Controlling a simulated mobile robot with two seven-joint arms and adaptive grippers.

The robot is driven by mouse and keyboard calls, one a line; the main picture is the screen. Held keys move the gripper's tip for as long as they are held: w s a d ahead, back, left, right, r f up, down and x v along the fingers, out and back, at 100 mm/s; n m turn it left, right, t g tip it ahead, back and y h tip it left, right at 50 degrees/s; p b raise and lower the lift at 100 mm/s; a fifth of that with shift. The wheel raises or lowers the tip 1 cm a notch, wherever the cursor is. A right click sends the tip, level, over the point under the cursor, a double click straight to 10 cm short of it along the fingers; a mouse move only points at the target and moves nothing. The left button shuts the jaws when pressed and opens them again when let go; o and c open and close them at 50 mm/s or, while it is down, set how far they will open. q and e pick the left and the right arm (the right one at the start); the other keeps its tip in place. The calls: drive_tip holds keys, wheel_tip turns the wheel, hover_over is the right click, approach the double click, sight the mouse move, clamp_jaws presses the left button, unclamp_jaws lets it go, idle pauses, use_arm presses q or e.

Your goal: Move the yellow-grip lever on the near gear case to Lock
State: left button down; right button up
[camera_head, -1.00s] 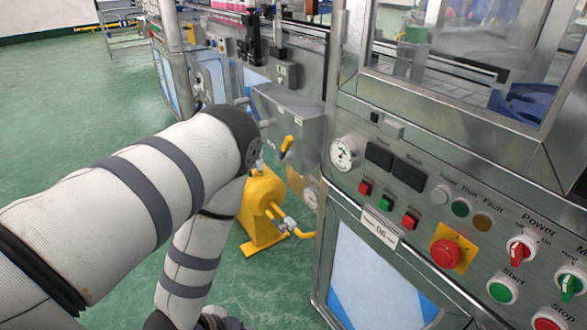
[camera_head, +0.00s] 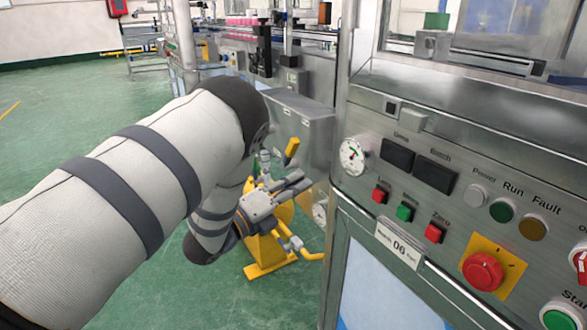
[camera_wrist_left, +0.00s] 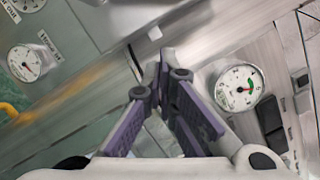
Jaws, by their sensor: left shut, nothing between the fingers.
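The yellow-grip lever (camera_head: 291,149) stands up and slightly tilted by a grey steel case (camera_head: 303,118) at the centre of the head view. Which way Lock lies cannot be read. My left gripper (camera_head: 302,183) is just below the lever's grip in the head view, apart from it in the picture; depth is hard to judge. In the left wrist view its fingers (camera_wrist_left: 164,62) meet at the tips, shut and empty. The lever is not clearly seen in the wrist view. My right gripper is not in view.
A yellow pump-like unit (camera_head: 267,252) stands on the green floor below my gripper. The control panel (camera_head: 440,190) fills the right, with a round gauge (camera_head: 352,156), also in the wrist view (camera_wrist_left: 239,87), and a red emergency button (camera_head: 483,271). Open floor (camera_head: 90,110) lies left.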

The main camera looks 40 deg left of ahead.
sight(293, 154)
use_arm(q)
drive_tip(key=shift+w+a+r, duration=0.55)
drive_tip(key=shift+w+a, duration=0.15)
drive_tip(key=shift+a, duration=0.05)
drive_tip(key=shift+w+a+r, duration=0.5)
drive_tip(key=shift+w+a, duration=0.15)
drive_tip(key=shift+a, duration=0.05)
drive_tip(key=shift+r, duration=0.1)
drive_tip(key=shift+a+r+n+p, duration=0.15)
drive_tip(key=shift+r+n+p, duration=0.05)
drive_tip(key=shift+n+p, duration=0.4)
